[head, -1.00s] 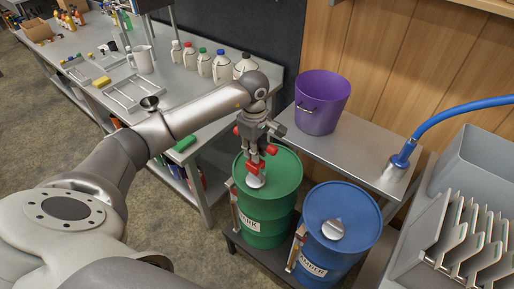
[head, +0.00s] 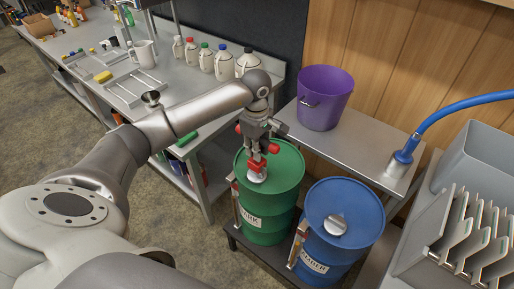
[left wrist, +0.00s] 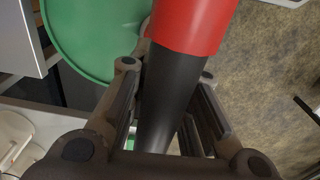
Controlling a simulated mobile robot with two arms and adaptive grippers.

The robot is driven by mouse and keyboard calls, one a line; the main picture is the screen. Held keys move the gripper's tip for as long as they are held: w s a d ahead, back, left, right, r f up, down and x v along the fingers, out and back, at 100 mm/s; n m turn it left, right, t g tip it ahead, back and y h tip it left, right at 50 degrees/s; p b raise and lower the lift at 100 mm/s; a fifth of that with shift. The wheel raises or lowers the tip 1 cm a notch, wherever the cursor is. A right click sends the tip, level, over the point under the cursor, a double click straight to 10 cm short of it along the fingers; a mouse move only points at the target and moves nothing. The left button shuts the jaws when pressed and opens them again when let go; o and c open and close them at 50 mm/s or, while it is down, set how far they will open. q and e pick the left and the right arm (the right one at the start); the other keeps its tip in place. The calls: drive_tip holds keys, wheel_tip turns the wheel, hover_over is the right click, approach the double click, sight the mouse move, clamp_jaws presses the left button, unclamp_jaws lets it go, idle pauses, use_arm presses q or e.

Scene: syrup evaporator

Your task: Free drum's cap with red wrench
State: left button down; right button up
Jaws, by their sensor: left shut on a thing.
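The green drum (head: 286,172) stands upright with its silver cap (head: 257,178) on its lid. My left gripper (head: 259,144) is above this lid, shut on the red wrench (head: 257,163). In the left wrist view, the wrench's black handle (left wrist: 168,100) runs between the finger pads, with a red section (left wrist: 195,25) beyond. The wrench's lower end is right over the cap and partly covers it; I cannot tell whether they touch. The green lid (left wrist: 95,35) shows behind the wrench. My right gripper is not in view.
A blue drum (head: 360,212) with its own silver cap (head: 335,224) stands close on the right. A purple bucket (head: 325,98) sits on a steel side table (head: 362,153) behind. A steel bench (head: 188,84) with several jugs is at left. A blue hose (head: 440,115) hangs at right.

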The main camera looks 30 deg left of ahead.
use_arm(q)
drive_tip(key=shift+f, duration=0.2)
drive_tip(key=shift+f+b, duration=0.75)
drive_tip(key=shift+b, duration=0.05)
drive_tip(key=shift+f, duration=0.15)
drive_tip(key=shift+f+b, duration=0.2)
drive_tip(key=shift+b, duration=0.15)
drive_tip(key=shift+f+b, duration=0.4)
drive_tip(key=shift+f, duration=0.05)
idle(0.3)
drive_tip(key=n, duration=0.5)
drive_tip(key=shift+n+p, duration=0.3)
drive_tip(key=shift+p, duration=0.05)
